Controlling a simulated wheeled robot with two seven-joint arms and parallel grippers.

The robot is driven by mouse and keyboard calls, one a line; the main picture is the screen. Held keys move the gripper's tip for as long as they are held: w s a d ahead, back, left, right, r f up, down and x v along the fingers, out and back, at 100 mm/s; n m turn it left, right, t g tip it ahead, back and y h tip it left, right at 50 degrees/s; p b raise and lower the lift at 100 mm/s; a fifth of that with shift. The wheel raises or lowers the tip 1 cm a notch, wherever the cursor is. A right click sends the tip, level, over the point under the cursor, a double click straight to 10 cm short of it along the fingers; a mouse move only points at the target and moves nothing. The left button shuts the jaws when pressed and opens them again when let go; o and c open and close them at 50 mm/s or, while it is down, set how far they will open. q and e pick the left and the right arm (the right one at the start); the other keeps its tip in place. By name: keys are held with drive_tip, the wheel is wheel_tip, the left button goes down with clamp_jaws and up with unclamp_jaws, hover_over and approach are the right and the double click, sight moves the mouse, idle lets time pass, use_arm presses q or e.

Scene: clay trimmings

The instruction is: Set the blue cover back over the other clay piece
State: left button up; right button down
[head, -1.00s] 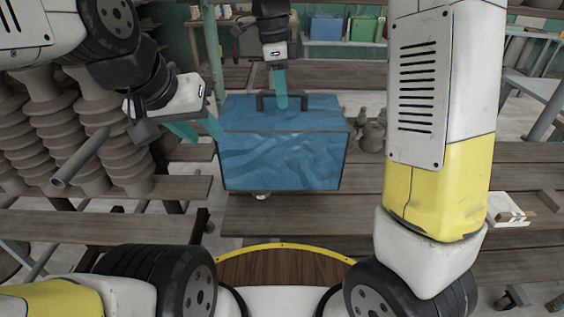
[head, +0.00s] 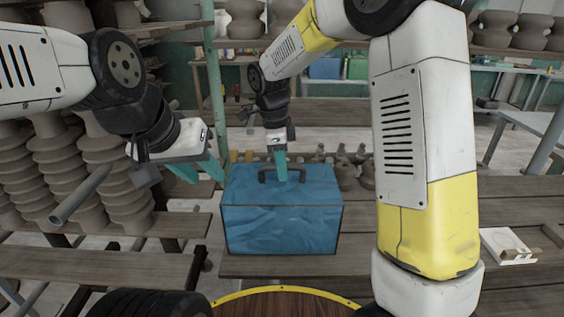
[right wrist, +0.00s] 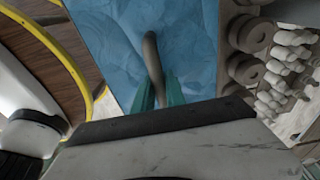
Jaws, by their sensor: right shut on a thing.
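The blue cover (head: 281,228) is a box-like cover with dark edges and a dark handle on top (head: 268,175). It sits upright at or just above the wooden bench; I cannot tell whether it touches. My right gripper (head: 282,178) is shut on the handle from above; the right wrist view shows the handle (right wrist: 153,62) between its teal fingers. My left gripper (head: 198,172) is open and empty, just left of the cover's top left corner. No clay piece shows under the cover; its inside is hidden.
Several small clay pieces (head: 346,170) stand close behind and right of the cover, also beside it in the right wrist view (right wrist: 248,68). Stacked ribbed clay forms (head: 52,165) stand at the left. A white tray (head: 508,246) lies at the right. Bare bench planks (head: 300,267) show in front.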

drive_tip(key=c, duration=1.4)
unclamp_jaws()
drive_tip(key=shift+o, duration=0.2)
drive_tip(key=shift+r, duration=0.1)
wheel_tip(320, 180, up, 11)
drive_tip(key=a, duration=0.1)
drive_tip(key=s+d+r+n+t+y, duration=0.2)
drive_tip(key=s+d+r+n, duration=0.2)
drive_tip(key=s+d+n, duration=0.5)
drive_tip(key=s+d+f+n+t, duration=0.1)
drive_tip(key=s+d+n+t, duration=0.1)
drive_tip(key=s+d+n, duration=0.1)
drive_tip(key=s+d+f+n+t+y, duration=0.1)
drive_tip(key=s+d+f+n+t, duration=0.1)
drive_tip(key=s+n, duration=0.4)
drive_tip(key=shift+s+d+f+n+y, duration=0.2)
drive_tip(key=shift+s+d+n+y, duration=0.1)
drive_tip(key=shift+s+d, duration=0.45)
drive_tip(key=shift+s+a, duration=0.1)
drive_tip(key=shift+a, duration=0.05)
